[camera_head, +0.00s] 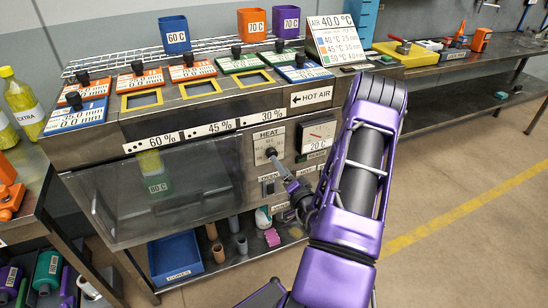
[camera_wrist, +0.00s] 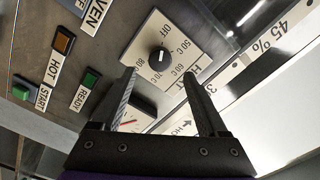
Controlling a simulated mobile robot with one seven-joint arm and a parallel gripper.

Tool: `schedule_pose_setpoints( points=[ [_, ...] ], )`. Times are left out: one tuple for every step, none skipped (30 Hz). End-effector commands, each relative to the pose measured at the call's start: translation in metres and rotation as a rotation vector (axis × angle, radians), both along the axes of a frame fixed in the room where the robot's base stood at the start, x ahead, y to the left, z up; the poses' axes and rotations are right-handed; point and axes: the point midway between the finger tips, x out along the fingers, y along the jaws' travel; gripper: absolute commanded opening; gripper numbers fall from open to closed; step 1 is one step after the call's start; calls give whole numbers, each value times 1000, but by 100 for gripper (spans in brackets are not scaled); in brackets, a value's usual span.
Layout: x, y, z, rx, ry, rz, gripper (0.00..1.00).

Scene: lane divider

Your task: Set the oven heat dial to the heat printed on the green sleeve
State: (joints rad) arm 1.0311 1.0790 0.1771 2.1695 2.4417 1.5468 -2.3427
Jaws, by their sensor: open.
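The HEAT dial is a black knob (camera_wrist: 160,55) on a pale plate (camera_wrist: 181,38) marked 50 C, 60 C, 70 C and 80 C. Its white mark points toward the top of the wrist view, away from the 70 C and 80 C marks. The knob also shows in the head view (camera_head: 270,152). My gripper (camera_wrist: 159,76) is open and empty, its fingers short of the knob and on either side of it; in the head view my gripper (camera_head: 283,172) is just below right of the dial. A green sleeve (camera_head: 157,184), apparently reading 80 C, shows through the oven glass.
A gauge (camera_head: 318,135) labelled 20 C is right of the dial. Green READY (camera_wrist: 91,78), orange HOT (camera_wrist: 64,41) and green START (camera_wrist: 21,89) pieces sit on the panel. Blue (camera_head: 174,34), orange (camera_head: 251,24) and purple (camera_head: 286,21) sleeves stand on top.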

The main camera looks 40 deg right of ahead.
Motion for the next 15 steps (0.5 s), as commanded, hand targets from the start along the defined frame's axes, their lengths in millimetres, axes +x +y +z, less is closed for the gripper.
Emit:
schedule_pose_setpoints(
  points=[
    [11,-2,0,-1,-3,2,76],
    [17,-4,0,-2,-3,2,76],
    [24,-5,0,-2,-2,2,76],
    [30,-7,0,-2,-4,1,76],
    [34,-8,0,0,-2,1,76],
    [40,-9,0,-1,-2,2,76],
    [44,-10,-1,0,-1,2,76],
    [47,-11,-1,1,-1,2,76],
    [52,-12,0,0,-2,1,76],
    [54,-13,-1,1,-1,1,76],
    [56,-13,-1,1,0,1,76],
    [58,-14,-1,1,0,1,76],
    [60,-14,0,1,0,0,76],
    [61,-14,0,1,0,0,76],
    [62,-15,0,1,0,0,76]
  ],
)
